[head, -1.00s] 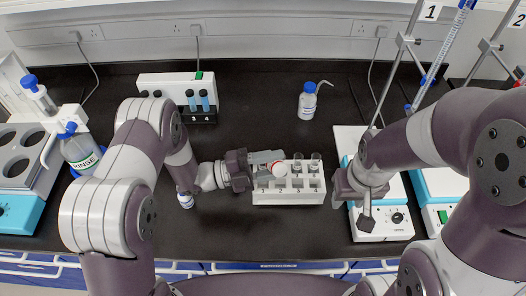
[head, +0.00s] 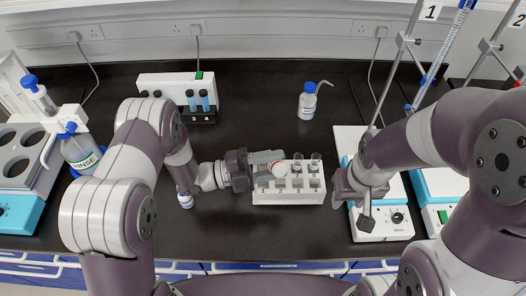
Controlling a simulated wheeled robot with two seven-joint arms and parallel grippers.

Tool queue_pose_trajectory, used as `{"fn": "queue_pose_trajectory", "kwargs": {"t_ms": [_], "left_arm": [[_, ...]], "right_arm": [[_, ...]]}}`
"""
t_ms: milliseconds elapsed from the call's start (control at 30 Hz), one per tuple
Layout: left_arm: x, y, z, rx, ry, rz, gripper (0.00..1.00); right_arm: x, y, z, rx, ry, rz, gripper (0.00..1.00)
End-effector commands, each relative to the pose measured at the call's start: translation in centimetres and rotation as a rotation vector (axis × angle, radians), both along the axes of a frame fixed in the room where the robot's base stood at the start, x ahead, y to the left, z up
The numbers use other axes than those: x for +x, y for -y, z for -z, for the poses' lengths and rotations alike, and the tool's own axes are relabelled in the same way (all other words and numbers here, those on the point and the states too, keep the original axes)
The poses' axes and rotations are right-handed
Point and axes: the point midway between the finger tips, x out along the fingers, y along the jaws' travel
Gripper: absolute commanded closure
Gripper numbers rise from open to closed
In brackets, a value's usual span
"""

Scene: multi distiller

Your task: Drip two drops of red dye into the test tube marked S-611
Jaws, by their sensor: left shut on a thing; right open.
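My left gripper (head: 268,163) is shut on a small white bottle with some red on it (head: 280,169), held tilted over the left part of the white test tube rack (head: 290,199). Two test tubes (head: 316,166) with dark tops show at the back of the rack, to the right of the bottle. Their marks are too small to read, so I cannot tell which is S-611. The bottle and gripper hide the rack's back left corner. I cannot see a drop. My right gripper (head: 343,189) is open and empty, just right of the rack.
A white wash bottle (head: 307,103) stands behind the rack. A white unit (head: 177,80) with blue-topped tubes is at the back left, a RINSE bottle (head: 79,150) further left. Stirrer plates with stands (head: 385,228) are at right. A small bottle (head: 185,200) stands under my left arm.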

Motion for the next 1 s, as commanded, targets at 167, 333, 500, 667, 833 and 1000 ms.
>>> {"fn": "queue_pose_trajectory", "kwargs": {"t_ms": [167, 333, 500, 667, 833, 1000], "left_arm": [[0.0, 0.0, 0.0, 0.001, 0.002, 0.0, 0.75], [-0.1, 0.1, 2.0, 0.093, 0.183, -0.001, 0.75], [-0.3, 0.2, 3.4, 0.22, 0.424, -0.001, 0.75], [-0.3, 0.2, 3.5, 0.256, 0.493, 0.0, 0.75], [-0.3, 0.2, 3.4, 0.256, 0.491, 0.0, 0.75], [-0.3, 0.2, 2.3, 0.255, 0.491, 0.0, 0.75]], "right_arm": [[0.0, 0.0, 0.1, 0.0, 0.0, 0.0, 0.57], [0.0, 0.0, 2.4, 0.0, 0.0, 0.0, 0.57], [0.0, 0.0, 4.2, 0.0, 0.0, 0.0, 0.57], [0.0, 0.0, 4.2, 0.0, 0.0, 0.0, 0.57], [0.0, 0.0, 4.1, 0.0, 0.0, 0.0, 0.57], [0.0, 0.0, 3.3, 0.0, 0.0, 0.0, 0.57]]}}
